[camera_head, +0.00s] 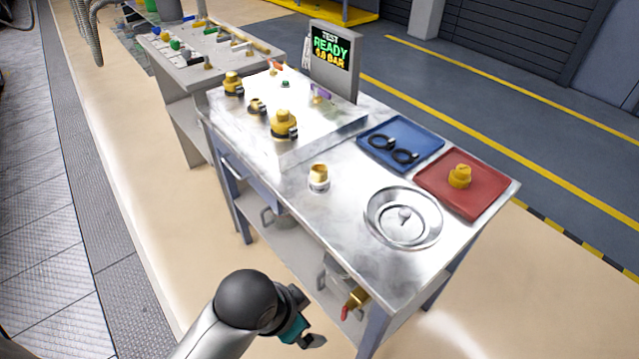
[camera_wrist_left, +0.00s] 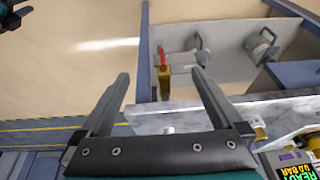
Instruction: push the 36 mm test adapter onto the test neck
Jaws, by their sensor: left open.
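A brass-topped piece with a pale lower collar (camera_head: 319,178) stands upright on the bench; its size is not readable. Two yellow fittings with black collars, one at the back left (camera_head: 233,82) and one in front (camera_head: 284,125), and a smaller brass and black fitting (camera_head: 257,106) stand on the raised bright plate. I cannot tell which is the 36 mm test adapter or the test neck. My left gripper (camera_head: 302,330) is open and empty, in front of the bench near its lower shelf; its spread fingers show in the left wrist view (camera_wrist_left: 163,92).
The metal bench (camera_head: 345,215) carries a blue tray (camera_head: 428,140) with two black rings, a red tray (camera_head: 490,198) with a yellow part, and a round metal dish (camera_head: 378,232). A red-handled brass tap (camera_head: 354,299) juts out below. A screen (camera_head: 333,55) reads "TEST READY".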

